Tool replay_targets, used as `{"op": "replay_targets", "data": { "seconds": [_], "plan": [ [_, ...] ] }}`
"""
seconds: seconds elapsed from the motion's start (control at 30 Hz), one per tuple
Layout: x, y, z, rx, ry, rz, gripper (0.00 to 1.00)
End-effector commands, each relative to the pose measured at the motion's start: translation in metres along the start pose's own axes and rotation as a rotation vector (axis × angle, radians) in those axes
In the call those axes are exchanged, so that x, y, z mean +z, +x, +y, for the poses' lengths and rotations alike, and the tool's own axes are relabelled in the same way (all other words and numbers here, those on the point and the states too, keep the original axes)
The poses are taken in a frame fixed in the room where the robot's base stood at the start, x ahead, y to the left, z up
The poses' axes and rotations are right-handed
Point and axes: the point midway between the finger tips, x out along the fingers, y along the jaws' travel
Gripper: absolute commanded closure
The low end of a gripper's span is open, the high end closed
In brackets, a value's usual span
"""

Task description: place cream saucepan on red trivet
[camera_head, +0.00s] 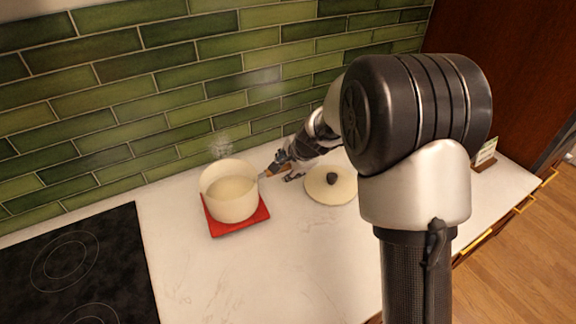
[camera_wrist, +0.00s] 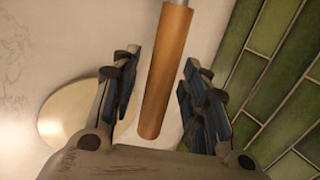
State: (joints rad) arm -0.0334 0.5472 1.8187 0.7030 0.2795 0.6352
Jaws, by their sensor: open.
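The cream saucepan (camera_head: 231,199) stands upright on the red trivet (camera_head: 238,227) on the white counter, with steam above it. The saucepan's wooden handle (camera_wrist: 165,75) points right, toward my gripper (camera_head: 283,165). In the wrist view, my gripper (camera_wrist: 160,95) is open, with one finger on each side of the handle. A gap shows between the handle and each finger.
A cream lid (camera_head: 330,187) with a dark knob lies on the counter to the right, close to my gripper. A black cooktop (camera_head: 80,270) is at the left. A green tiled wall (camera_head: 190,85) stands close behind. The counter in front of the trivet is clear.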

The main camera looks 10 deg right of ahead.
Motion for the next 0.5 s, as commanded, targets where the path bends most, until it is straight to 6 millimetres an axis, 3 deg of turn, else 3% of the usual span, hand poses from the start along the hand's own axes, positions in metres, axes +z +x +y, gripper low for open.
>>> {"op": "replay_targets", "data": {
  "seconds": [0.27,0.5],
  "plan": [
    [0.0,-0.01,-0.001,-0.001,0.0,0.0,0.59],
    [0.0,-0.059,-0.003,-0.003,0.0,0.001,0.59]
  ]
}}
